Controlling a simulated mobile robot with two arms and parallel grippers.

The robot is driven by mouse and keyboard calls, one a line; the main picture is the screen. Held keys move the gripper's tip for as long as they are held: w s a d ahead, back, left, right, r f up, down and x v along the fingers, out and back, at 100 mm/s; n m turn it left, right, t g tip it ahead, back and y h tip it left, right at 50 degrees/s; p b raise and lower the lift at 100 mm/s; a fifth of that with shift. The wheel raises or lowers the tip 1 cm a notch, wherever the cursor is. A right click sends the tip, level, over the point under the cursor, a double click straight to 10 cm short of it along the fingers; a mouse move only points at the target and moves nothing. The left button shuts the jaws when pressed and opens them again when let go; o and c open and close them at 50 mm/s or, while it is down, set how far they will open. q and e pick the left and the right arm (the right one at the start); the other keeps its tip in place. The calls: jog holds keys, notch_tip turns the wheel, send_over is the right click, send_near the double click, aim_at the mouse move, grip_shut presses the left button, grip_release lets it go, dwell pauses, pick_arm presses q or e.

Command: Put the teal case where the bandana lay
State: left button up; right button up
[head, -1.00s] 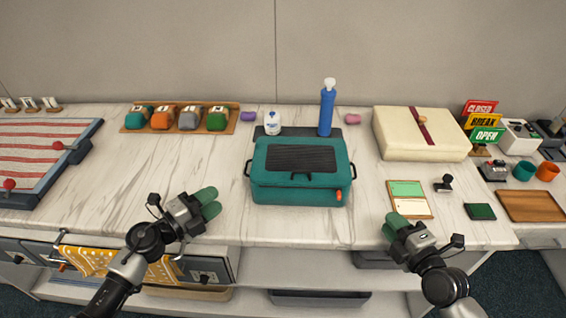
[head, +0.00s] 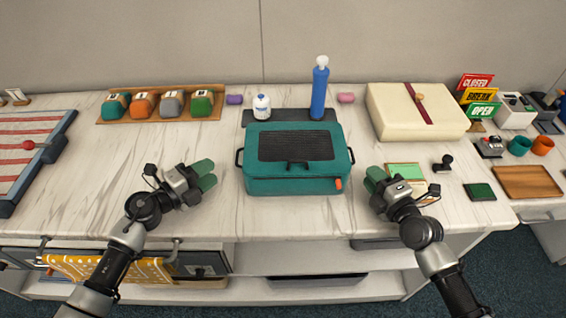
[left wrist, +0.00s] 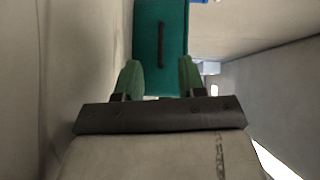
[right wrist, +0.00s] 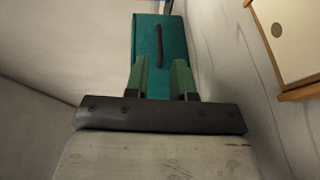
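The teal case (head: 270,186) sits upright on the marble counter, with a dark ribbed top and a black handle on each side. My left gripper (head: 207,175) is open just left of the case, apart from it. In the left wrist view the case's side handle (left wrist: 161,45) is ahead between the fingertips (left wrist: 160,78). My right gripper (head: 371,181) is open and close to the case's right side. The right wrist view shows the other side handle (right wrist: 159,45) ahead of its fingertips (right wrist: 161,76). An orange-patterned cloth (head: 105,270), perhaps the bandana, hangs at the drawer front below left.
Behind the case are a dark mat (head: 290,116), a white bottle (head: 261,107) and a blue bottle (head: 319,88). A cream box (head: 390,112) stands back right. A striped board (head: 25,150) lies far left. Counter between the board and my left gripper is clear.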

pick_arm(q)
jog(key=x, duration=0.8)
pick_arm(e)
jog(key=x, duration=0.8)
